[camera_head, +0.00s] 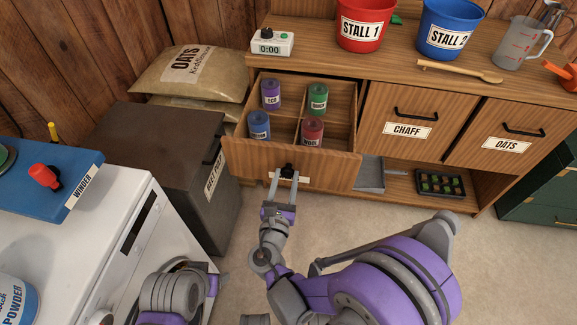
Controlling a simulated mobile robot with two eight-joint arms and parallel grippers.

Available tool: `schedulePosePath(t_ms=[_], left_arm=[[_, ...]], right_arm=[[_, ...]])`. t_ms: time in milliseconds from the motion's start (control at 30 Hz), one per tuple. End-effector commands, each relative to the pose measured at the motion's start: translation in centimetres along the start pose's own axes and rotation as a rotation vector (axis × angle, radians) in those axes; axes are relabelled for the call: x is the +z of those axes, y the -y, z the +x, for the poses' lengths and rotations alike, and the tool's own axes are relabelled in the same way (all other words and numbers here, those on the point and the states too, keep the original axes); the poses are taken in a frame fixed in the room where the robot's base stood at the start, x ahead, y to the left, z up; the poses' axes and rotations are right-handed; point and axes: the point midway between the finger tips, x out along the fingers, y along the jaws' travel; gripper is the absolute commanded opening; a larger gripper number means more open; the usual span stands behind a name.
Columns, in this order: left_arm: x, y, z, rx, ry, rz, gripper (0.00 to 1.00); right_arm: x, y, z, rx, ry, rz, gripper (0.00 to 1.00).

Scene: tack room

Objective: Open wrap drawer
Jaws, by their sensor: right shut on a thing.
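The wrap drawer (240,156) is pulled out from the wooden cabinet, and its divided inside shows. In it stand several rolled wraps: a purple one (271,95), a green one (317,99), a blue one (259,126) and a red one (312,132). The dark handle (287,170) is on the drawer front, over a white label mostly covered by my fingers. My right gripper (287,179) is shut on this handle. Part of my left arm shows at the bottom left, but its gripper does not.
Closed CHAFF (407,130) and OATS (507,144) fronts are right of the drawer. A dark bin (150,150) stands close on its left, a white machine (80,240) nearer. Buckets (365,22) and a timer (272,43) are on the cabinet top. Floor in front is clear.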

Motion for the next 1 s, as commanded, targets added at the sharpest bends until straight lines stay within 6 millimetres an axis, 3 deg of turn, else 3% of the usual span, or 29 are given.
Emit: schedulePosePath(t_ms=[233, 633, 667, 700, 800, 1000], left_arm=[[0.1, 0.0, 0.2, 0.000, 0.001, 0.000, 0.62], [0.1, 0.0, 0.2, 0.000, 0.001, 0.000, 0.62], [0.1, 0.0, 0.2, 0.000, 0.001, 0.000, 0.62], [0.1, 0.0, 0.2, 0.000, 0.001, 0.000, 0.62], [0.1, 0.0, 0.2, 0.000, 0.001, 0.000, 0.62], [0.1, 0.0, 0.2, 0.000, 0.001, 0.000, 0.62]], right_arm=[[0.0, 0.0, -1.3, 0.000, 0.001, -0.001, 0.00], [0.0, 0.0, -1.4, 0.000, 0.001, -0.001, 0.00], [0.0, 0.0, -1.4, 0.000, 0.001, -0.001, 0.48], [0.0, 0.0, -1.4, 0.000, 0.001, -0.001, 0.56], [0.0, 0.0, -1.4, 0.000, 0.001, -0.001, 0.74], [0.0, 0.0, -1.4, 0.000, 0.001, -0.001, 0.76]])
